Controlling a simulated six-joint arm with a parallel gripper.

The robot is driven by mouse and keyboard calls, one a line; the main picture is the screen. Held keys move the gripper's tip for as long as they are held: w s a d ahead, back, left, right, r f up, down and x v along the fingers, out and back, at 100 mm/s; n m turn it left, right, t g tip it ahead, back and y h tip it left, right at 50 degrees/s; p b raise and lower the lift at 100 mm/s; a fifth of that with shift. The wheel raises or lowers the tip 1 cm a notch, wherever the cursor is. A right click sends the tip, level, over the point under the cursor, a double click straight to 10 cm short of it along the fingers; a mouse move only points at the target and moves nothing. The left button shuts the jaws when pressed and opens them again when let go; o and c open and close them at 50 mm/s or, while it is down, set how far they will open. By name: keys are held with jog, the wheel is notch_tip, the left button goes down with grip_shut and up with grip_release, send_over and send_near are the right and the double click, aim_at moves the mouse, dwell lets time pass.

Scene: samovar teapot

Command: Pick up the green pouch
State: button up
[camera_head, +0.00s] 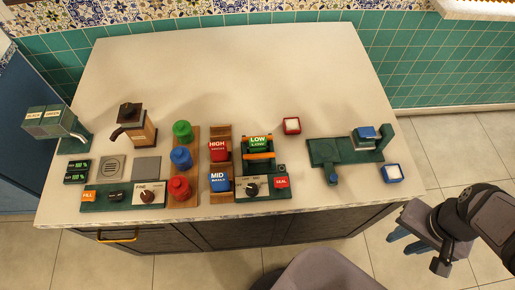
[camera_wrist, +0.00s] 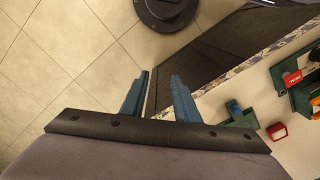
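The green pouch (camera_head: 258,143), marked LOW, sits at the dark green holder with orange bars, right of the middle of the counter's front part. My gripper (camera_head: 404,242) is beyond the counter's front right edge, over the floor and well apart from the pouch. In the wrist view my gripper (camera_wrist: 160,75) has its two blue fingers spread, with nothing between them. I cannot make out the pouch in the wrist view.
A red pouch (camera_head: 218,150) and a blue pouch (camera_head: 219,181) lie on a wooden rack left of the green one. The control panel with a red SEAL button (camera_head: 281,182) stands in front. The counter's back (camera_head: 230,75) is clear.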

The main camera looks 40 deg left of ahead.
jog(key=a+f+n+p, duration=0.1)
jog(key=a+n, duration=0.2)
jog(key=a, duration=0.7)
jog(key=a+f+n+g+p, duration=0.1)
jog(key=a+n+p, duration=0.1)
jog(key=a, duration=0.7)
jog(key=a+f+n+g+p, duration=0.1)
jog(key=a+n, duration=0.4)
jog(key=a, duration=0.5)
jog(key=shift+w+a+f+p, duration=0.25)
jog(key=shift+w+a+p, duration=0.05)
jog(key=shift+w+p, duration=0.1)
jog(key=w+a+r+n+y, duration=0.1)
jog(key=a+r+n, duration=0.3)
jog(key=a+n, duration=0.2)
jog(key=w+a+r+n+g+y, duration=0.1)
jog(key=a+r+n, duration=0.3)
jog(key=n, duration=0.7)
jog(key=shift+w+a+y, duration=0.6)
jog(key=shift+a, duration=0.5)
